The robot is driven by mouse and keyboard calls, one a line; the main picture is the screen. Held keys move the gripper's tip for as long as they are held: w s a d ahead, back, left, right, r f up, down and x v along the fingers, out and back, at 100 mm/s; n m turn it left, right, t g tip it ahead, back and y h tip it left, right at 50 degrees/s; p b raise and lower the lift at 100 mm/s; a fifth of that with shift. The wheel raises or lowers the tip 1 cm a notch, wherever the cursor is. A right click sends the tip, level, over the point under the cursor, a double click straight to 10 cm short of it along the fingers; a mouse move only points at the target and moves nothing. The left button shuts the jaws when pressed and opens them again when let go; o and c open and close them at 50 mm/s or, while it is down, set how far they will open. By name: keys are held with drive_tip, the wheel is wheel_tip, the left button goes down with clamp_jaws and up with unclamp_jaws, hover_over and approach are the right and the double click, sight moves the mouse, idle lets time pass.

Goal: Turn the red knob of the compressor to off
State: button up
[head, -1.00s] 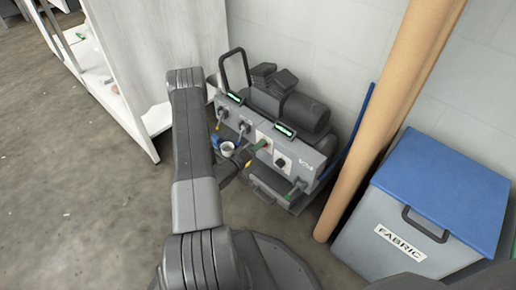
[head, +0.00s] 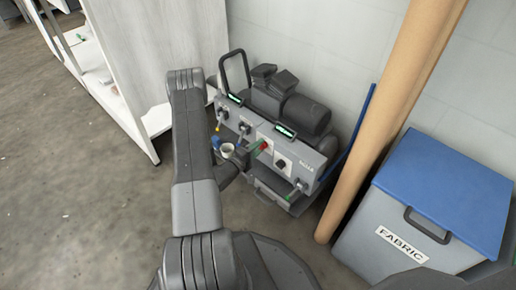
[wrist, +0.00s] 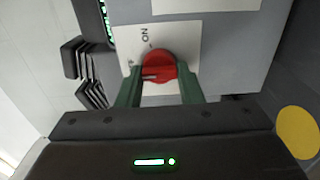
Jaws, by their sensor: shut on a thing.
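The compressor (head: 312,160) is a grey box with a dark tank on top, standing by the wall in the head view. Its red knob (wrist: 158,65) sits on a white label plate in the wrist view, and it shows small in the head view (head: 264,146). A pale mark on the knob lies roughly level, toward the left. "ON" is printed above the knob; lettering at its left is partly hidden. My gripper (wrist: 159,82) has its green fingers shut on the knob, one each side. The gripper's body is mostly hidden behind my arm in the head view.
Other dark knobs (head: 281,163) and small displays (head: 285,131) line the panel. A cardboard tube (head: 390,130) and a blue-lidded fabric bin (head: 445,190) stand at the right. A white cabinet (head: 150,50) is at the left. Floor at left is clear.

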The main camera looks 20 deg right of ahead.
drive_tip(key=o, duration=1)
drive_tip(key=shift+a, duration=0.15)
drive_tip(key=p+v, duration=0.3)
drive_tip(key=v, duration=1)
drive_tip(key=shift+s+a+f+p, duration=0.1)
drive_tip(key=shift+s+a+p, duration=0.15)
drive_tip(key=shift+p, duration=0.15)
drive_tip(key=shift+w+d, duration=0.1)
drive_tip(key=b+x, duration=0.3)
drive_tip(key=x, duration=1)
drive_tip(key=shift+w+d+b, duration=0.15)
drive_tip(key=shift+d+b, duration=0.15)
drive_tip(key=shift+b, duration=0.1)
drive_tip(key=shift+a, duration=0.1)
